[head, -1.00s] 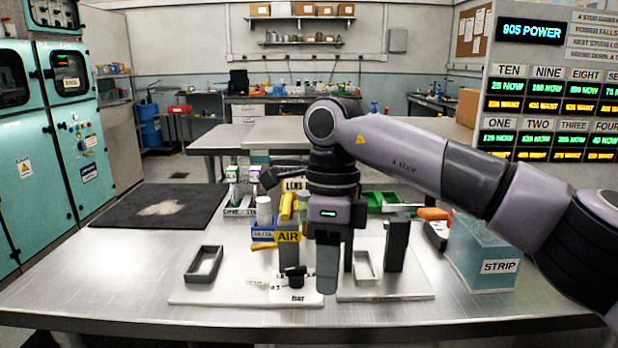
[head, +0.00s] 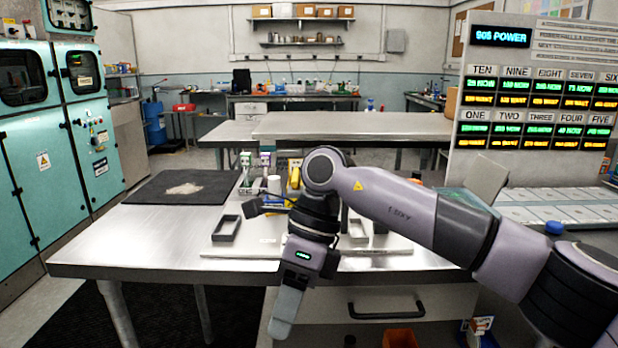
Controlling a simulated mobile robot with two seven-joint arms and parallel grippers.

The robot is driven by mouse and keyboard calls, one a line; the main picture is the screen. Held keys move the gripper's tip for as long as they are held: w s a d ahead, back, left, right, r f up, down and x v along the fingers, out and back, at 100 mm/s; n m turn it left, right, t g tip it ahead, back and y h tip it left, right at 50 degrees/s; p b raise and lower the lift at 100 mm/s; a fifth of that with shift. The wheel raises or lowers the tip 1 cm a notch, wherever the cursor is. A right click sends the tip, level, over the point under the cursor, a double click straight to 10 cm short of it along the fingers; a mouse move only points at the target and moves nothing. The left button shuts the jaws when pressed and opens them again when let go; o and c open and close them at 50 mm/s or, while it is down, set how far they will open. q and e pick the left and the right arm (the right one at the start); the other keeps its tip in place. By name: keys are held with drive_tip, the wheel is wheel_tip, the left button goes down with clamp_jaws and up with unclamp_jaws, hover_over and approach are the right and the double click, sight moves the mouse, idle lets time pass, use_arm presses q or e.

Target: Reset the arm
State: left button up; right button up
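My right arm (head: 400,205) comes in from the right and bends down at the wrist. My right gripper (head: 284,316) hangs tilted, its fingers pointing down and slightly left, in front of the table's (head: 130,240) front edge. The fingers overlap in this view, so I cannot tell whether they are open or shut, and nothing shows held in them. My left arm and gripper are not in view.
A black mat (head: 150,192) lies at the left. A drawer handle (head: 386,308) and an orange bin (head: 400,338) are below. A display panel (head: 540,90) stands at the right.

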drive_tip(key=s+a+r+m+g+y+p, duration=0.25)
drive_tip(key=s+a+m+y, duration=0.65)
drive_tip(key=y, duration=0.6)
drive_tip(key=w+d+f+m+t+h, duration=0.2)
drive_tip(key=w+d+f+m+t, duration=0.15)
drive_tip(key=d+m+t, duration=0.4)
drive_tip(key=w+d+f+m+t+h+p, duration=0.1)
drive_tip(key=w+d+f+m+t+h, duration=0.3)
drive_tip(key=m+t, duration=0.65)
drive_tip(key=w+d+f+m+t+h, duration=0.15)
drive_tip(key=d+f+m+t, duration=0.4)
drive_tip(key=m, duration=0.75)
use_arm(q)
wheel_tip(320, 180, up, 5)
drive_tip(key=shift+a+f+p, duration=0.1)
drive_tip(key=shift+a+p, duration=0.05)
drive_tip(key=shift+p, duration=0.65)
use_arm(e)
drive_tip(key=s+d+f+m+g+h, duration=0.6)
drive_tip(key=s+d+f+m+h, duration=0.3)
drive_tip(key=s+d+f, duration=0.6)
wheel_tip(320, 180, down, 3)
drive_tip(key=shift+s+d+f+m+g, duration=0.2)
drive_tip(key=shift+s+m+g, duration=0.2)
drive_tip(key=shift+s+m, duration=0.2)
